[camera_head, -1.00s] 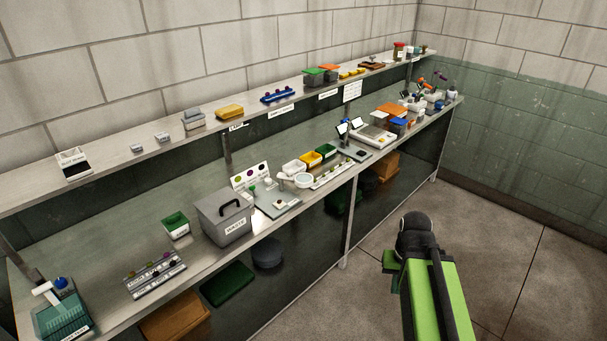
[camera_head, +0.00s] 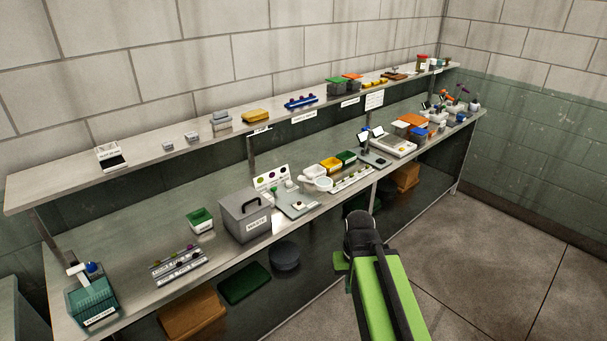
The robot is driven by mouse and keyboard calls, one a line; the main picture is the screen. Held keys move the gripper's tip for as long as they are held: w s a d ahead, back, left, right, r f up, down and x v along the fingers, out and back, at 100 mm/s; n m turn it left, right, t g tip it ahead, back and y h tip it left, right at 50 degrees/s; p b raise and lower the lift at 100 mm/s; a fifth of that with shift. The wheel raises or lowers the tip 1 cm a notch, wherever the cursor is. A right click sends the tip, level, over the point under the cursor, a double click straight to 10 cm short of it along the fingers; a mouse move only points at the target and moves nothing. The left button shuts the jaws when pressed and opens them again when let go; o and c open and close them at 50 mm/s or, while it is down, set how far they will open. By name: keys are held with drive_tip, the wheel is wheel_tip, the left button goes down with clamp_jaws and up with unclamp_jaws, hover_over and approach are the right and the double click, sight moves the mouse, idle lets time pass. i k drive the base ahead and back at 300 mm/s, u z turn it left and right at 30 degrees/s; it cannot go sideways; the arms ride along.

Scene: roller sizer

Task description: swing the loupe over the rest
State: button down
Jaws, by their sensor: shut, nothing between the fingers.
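My green and black arm rises from the bottom, right of centre, and ends in a dark rounded part short of the bench. My gripper's fingers do not show.
A shelf (camera_head: 60,183) runs above the bench. The floor in front is clear.

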sight(321, 183)
drive_tip(key=i, duration=1.5)
drive_tip(key=u, duration=0.05)
